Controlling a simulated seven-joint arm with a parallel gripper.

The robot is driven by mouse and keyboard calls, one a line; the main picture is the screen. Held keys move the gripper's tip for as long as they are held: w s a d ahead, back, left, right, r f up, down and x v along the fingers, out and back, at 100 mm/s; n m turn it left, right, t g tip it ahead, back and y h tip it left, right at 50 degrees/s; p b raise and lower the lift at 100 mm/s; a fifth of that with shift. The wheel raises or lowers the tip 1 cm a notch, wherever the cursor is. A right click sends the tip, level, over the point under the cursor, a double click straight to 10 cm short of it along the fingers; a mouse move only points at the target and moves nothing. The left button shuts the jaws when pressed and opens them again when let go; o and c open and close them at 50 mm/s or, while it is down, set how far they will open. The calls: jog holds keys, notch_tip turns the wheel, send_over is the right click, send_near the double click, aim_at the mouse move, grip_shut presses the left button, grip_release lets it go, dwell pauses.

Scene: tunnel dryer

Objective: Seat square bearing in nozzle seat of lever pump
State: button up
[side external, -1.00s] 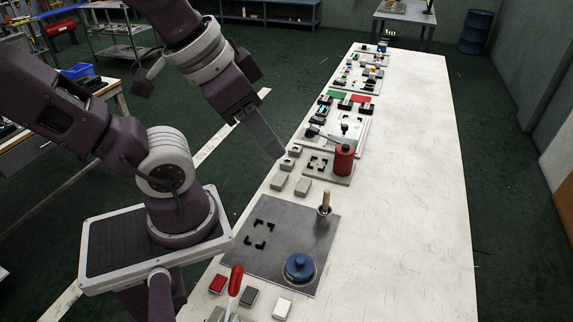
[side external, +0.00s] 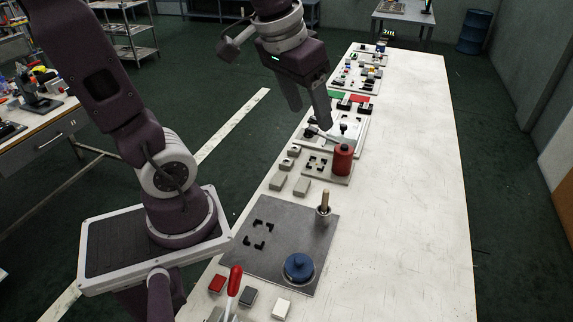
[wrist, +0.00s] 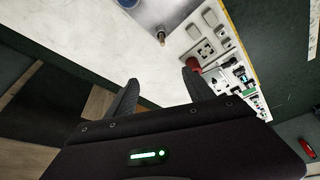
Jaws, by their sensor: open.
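My gripper (side external: 311,117) is open and empty above the bench's left side, in the side view. In the wrist view its two fingers (wrist: 160,80) are spread, with nothing between them. I cannot tell for sure which piece is the square bearing. Grey blocks, one at the front (side external: 302,187) and a smaller one with a dark opening (side external: 287,163), lie on the bench below my gripper. A station with a lever (side external: 315,131) is beyond them, partly hidden by a finger. Another lever with a red handle (side external: 235,281) stands at the near edge. The nozzle seat cannot be made out.
A red cylinder (side external: 343,159) stands on a plate with black corner brackets. A grey plate (side external: 255,262) carries a blue knob (side external: 299,267) and a wooden-topped peg (side external: 325,202). More stations line the far bench. The bench's right side (side external: 410,200) is clear.

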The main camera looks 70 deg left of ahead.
jog(key=w+a+f+n+g, duration=0.2)
jog(key=w+a+f+n, duration=0.1)
jog(key=w+a+f, duration=0.65)
jog(key=n+g, duration=0.2)
jog(key=n, duration=0.1)
send_near(287, 161)
jog(key=shift+w+d+f, duration=0.15)
jog(key=shift+w+d, duration=0.2)
jog(key=shift+d, duration=0.1)
jog(key=shift+n+h, duration=0.3)
jog(key=f, duration=0.2)
jog(key=a+f, duration=0.1)
jog(key=f, duration=0.5)
jog(key=shift+s+a+f, duration=0.15)
jog(key=shift+s+a, duration=0.05)
jog(key=shift+s, duration=0.15)
grip_shut()
